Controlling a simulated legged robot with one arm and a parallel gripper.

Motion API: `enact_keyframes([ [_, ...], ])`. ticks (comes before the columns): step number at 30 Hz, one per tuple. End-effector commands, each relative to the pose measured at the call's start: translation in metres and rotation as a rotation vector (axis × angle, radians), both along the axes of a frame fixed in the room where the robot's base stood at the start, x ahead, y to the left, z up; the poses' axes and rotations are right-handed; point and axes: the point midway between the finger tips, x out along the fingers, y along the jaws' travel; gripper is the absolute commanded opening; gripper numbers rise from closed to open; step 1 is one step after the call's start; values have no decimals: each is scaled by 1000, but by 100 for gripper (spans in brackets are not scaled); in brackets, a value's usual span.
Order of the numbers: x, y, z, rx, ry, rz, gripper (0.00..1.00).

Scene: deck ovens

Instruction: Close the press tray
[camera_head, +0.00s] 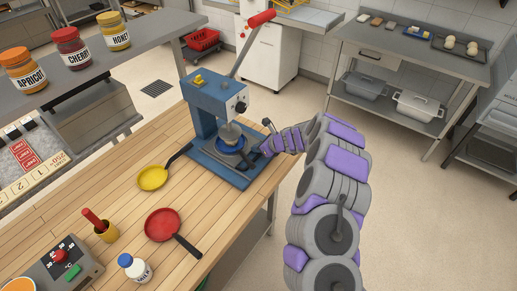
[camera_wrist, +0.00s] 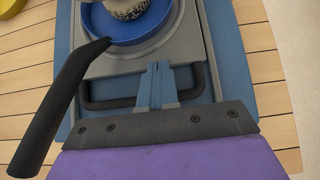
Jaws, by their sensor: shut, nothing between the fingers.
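The blue press (camera_head: 205,108) stands on the wooden counter, its long lever with a red grip (camera_head: 261,19) raised. Its grey tray (camera_head: 222,150) lies low, under the ram (camera_head: 230,133); how far out it sits is hard to tell. In the wrist view the tray (camera_wrist: 188,62) has a black bar handle (camera_wrist: 105,103) along its near edge. A round blue dish (camera_wrist: 97,30) with a black handle (camera_wrist: 62,105) rests on the tray. My gripper (camera_head: 265,149) is shut and empty at the tray's front; in the wrist view its fingertips (camera_wrist: 157,72) overlap the bar handle. Contact is unclear.
The floor right of the counter is open. A steel table (camera_head: 400,62) stands behind.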

Motion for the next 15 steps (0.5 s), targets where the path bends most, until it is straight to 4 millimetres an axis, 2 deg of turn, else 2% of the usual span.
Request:
enact_keyframes([
  [9,-26,-35,46,9,-2,-1,0],
  [15,-39,-46,59,7,3,3,0],
])
